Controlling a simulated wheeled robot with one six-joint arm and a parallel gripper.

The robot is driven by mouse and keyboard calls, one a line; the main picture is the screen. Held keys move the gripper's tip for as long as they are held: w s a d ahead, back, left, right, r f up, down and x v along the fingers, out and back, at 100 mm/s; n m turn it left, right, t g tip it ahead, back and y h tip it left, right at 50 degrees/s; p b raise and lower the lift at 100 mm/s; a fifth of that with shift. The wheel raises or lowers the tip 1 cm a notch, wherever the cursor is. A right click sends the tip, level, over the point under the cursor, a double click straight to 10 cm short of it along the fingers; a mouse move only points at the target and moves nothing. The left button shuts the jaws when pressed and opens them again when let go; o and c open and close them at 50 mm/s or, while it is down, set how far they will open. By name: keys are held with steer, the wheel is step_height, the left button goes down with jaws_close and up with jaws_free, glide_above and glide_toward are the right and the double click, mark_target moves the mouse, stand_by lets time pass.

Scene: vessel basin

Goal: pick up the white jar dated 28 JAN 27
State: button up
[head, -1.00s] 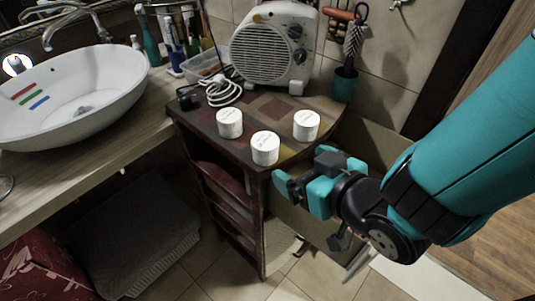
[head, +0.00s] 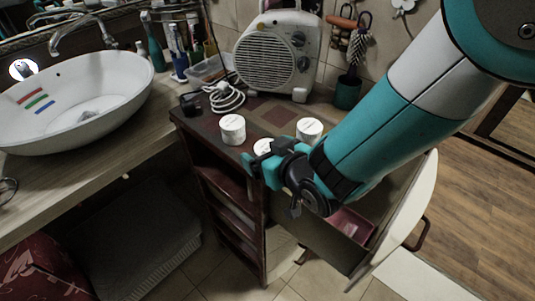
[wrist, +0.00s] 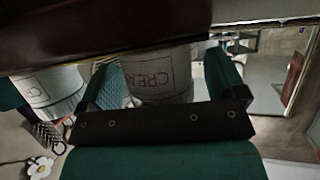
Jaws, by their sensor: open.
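Three white jars stand on the cabinet top in the head view: a left jar (head: 232,129), a right jar (head: 309,129) and a front jar (head: 263,146). My gripper (head: 260,162) is open at the front jar and hides its lower part. The wrist view looks upside down. There a jar marked "CREA" (wrist: 160,75), apparently the front one, shows between my two teal fingers, with no clear sign of grip. Another jar (wrist: 48,85) is beyond the left finger. I cannot read any date, so I cannot tell which jar is 28 JAN 27.
A white fan heater (head: 278,55) with a coiled cable (head: 225,97) stands behind the jars. A dark green pot (head: 347,91) is at the back right. A basin (head: 75,100) is at the left. An open drawer holding a pink box (head: 351,226) lies below my arm.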

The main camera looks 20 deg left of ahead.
steer(key=c, duration=1)
